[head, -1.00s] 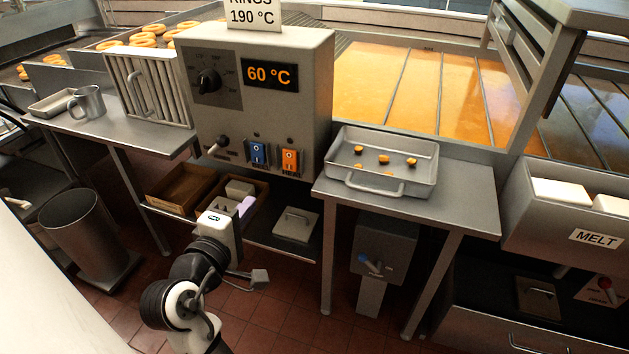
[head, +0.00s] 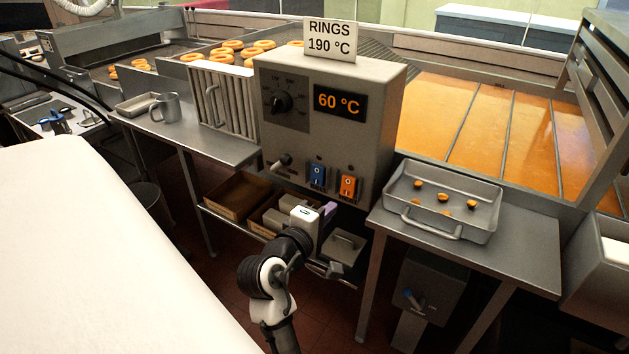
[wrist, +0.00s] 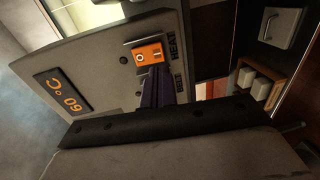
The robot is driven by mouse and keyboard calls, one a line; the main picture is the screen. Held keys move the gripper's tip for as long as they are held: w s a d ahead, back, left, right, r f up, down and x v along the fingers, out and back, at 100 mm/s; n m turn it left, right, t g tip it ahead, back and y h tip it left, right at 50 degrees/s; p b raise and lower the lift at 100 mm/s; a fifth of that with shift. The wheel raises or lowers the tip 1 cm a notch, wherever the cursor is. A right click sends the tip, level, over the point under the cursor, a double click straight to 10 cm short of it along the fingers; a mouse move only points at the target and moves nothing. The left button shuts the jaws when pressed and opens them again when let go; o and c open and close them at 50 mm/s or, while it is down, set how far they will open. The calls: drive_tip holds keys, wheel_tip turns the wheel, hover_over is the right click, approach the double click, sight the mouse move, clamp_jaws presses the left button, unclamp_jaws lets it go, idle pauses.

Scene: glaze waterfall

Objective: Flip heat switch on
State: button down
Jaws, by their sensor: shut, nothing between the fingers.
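The heat switch is an orange rocker (head: 348,187) low on the front of the grey control box (head: 385,110). In the wrist view the orange rocker (wrist: 150,54) sits beside the word HEAT, with small marks on its face. My gripper (head: 330,210) is in front of and below the box in the head view, just under the switches. In the wrist view my gripper's dark purple fingers (wrist: 157,86) are together and empty, near the orange rocker. I cannot tell whether they touch the panel.
A blue rocker (head: 317,176) is left of the orange one. A dial (head: 281,102), a lever (head: 281,162) and a 60 °C display (head: 340,101) are also on the box. A tray (head: 480,222) stands on the right table. Wooden bins (head: 232,200) sit on the shelf below.

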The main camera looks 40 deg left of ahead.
sight(346, 195)
drive_tip(key=p+x, duration=0.1)
drive_tip(key=x, duration=0.4)
drive_tip(key=shift+w, duration=0.2)
drive_tip(key=shift+f, duration=0.15)
drive_tip(key=shift+w+f+b, duration=0.2)
drive_tip(key=shift+b, duration=0.3)
drive_tip(key=shift+a+r+t, duration=0.1)
drive_tip(key=shift+r+t, duration=0.15)
drive_tip(key=shift+t, duration=0.05)
drive_tip(key=shift+f, duration=0.1)
